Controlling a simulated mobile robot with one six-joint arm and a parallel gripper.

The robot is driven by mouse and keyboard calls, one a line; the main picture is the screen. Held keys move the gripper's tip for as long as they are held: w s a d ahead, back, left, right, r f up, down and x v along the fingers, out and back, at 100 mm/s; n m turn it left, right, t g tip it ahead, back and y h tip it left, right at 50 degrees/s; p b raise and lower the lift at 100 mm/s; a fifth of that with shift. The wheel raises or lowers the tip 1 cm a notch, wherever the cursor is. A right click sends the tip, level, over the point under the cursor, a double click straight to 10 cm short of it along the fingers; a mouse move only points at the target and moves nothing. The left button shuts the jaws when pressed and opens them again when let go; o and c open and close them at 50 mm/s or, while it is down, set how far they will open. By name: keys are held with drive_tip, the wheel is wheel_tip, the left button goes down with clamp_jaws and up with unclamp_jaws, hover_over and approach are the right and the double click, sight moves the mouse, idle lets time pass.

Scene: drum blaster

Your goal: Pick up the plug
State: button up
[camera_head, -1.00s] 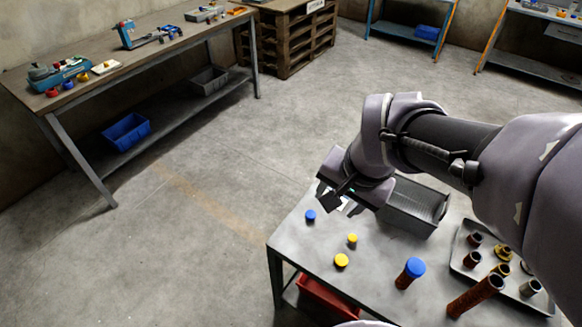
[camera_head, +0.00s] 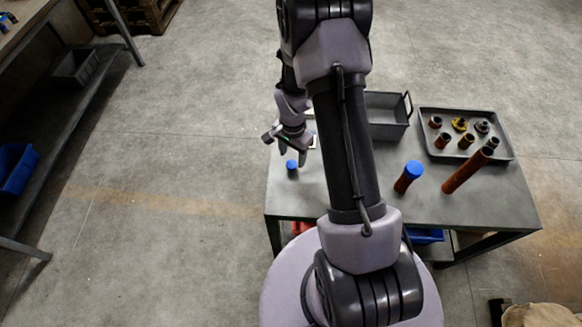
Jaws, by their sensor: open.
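A small blue plug (camera_head: 291,165) stands on the grey table (camera_head: 500,205) near its left edge. My gripper (camera_head: 292,156) is open and empty, with its fingers pointing down close above and behind the blue plug. I cannot tell whether the fingers touch it. The yellow plugs seen earlier are hidden behind my arm.
A grey bin (camera_head: 385,130) stands at the table's back. A tray (camera_head: 507,143) with several brown and yellow fittings lies at the right. A long rusty pipe (camera_head: 467,172) leans near the tray. A workbench (camera_head: 25,15) is at the far left.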

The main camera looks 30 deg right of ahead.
sight(292, 164)
drive_tip(key=f, duration=0.1)
drive_tip(key=f+b, duration=0.1)
drive_tip(key=f, duration=0.1)
drive_tip(key=f+b, duration=0.1)
drive_tip(key=f, duration=0.1)
drive_tip(key=shift+w+f, duration=0.25)
drive_tip(key=shift+r, duration=0.1)
clamp_jaws()
drive_tip(key=shift+r, duration=0.1)
